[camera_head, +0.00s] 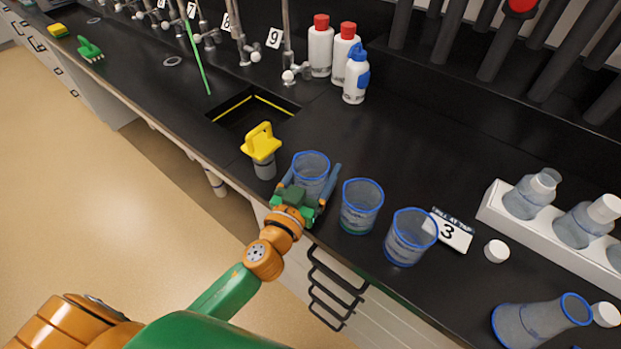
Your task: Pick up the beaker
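Three clear beakers with blue rims stand in a row near the counter's front edge. The leftmost beaker (311,163) is between the fingers of my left gripper (311,174). One finger is on each side of it, spread wide, and the gripper looks open around it; contact is hard to tell. The green gripper body covers the beaker's lower front. The middle beaker (361,203) stands just right of the gripper, and the third beaker (410,236) is further right. My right gripper is not in view.
A yellow-handled object (262,145) stands close left of the gripper, by the sink (250,112). A "3" card (452,232), white cap (496,250), flask (535,320) and white bottle rack (555,235) are right. Bottles (320,48) stand behind. The counter behind the beakers is clear.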

